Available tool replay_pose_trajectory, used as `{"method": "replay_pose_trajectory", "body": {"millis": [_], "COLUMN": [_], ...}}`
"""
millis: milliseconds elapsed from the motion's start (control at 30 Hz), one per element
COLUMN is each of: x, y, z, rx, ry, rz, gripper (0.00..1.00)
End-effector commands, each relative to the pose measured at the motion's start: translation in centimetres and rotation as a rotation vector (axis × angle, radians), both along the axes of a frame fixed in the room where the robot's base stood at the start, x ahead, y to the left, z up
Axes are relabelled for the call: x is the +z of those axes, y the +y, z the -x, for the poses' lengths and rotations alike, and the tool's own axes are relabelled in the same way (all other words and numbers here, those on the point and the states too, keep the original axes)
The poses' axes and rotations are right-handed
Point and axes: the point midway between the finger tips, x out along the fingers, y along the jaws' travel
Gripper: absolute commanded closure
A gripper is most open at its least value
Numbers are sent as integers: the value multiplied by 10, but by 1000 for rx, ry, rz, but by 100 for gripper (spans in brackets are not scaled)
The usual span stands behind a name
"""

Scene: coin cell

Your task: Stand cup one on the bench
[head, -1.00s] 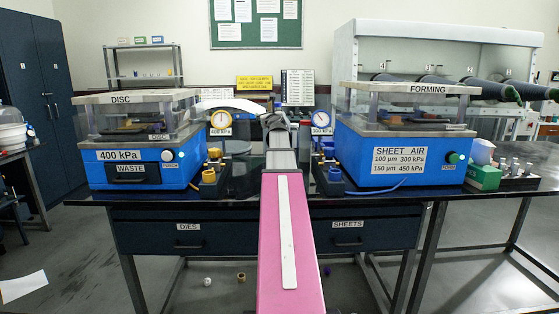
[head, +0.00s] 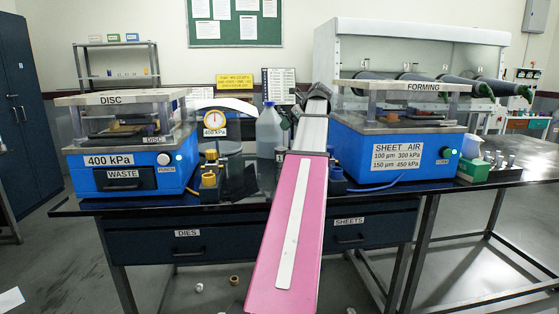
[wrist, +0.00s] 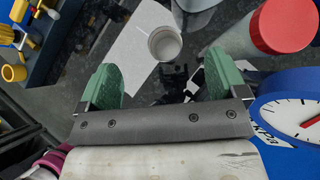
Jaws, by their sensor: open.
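In the wrist view a small pale round cup (wrist: 165,44) shows its open rim towards the camera. It sits at the edge of a white sheet on the dark bench. I cannot read a mark on it, so I cannot tell whether it is cup one. My gripper (wrist: 164,78) has its two green fingers wide apart with nothing between them. The cup lies beyond the fingertips, roughly in line with the gap. In the head view my arm hides the gripper. The dark bench (head: 400,197) stretches across that view.
A red-capped bottle (wrist: 283,28) and a blue gauge (wrist: 298,110) stand close to the right finger. A yellow cup-shaped fitting (wrist: 14,73) is at left. The DISC press (head: 125,178) and FORMING press (head: 392,155) flank my arm. Small cups (head: 199,287) lie on the floor.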

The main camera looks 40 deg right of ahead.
Motion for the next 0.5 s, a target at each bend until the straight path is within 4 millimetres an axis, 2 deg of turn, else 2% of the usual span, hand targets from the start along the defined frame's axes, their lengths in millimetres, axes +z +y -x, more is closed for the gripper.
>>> {"method": "replay_pose_trajectory", "body": {"millis": [400, 500], "x": [-72, -81], "y": [2, 4], "z": [0, -11], "rx": [1, 4], "ry": [-2, -3], "rz": [-1, 0], "gripper": [9, 9]}}
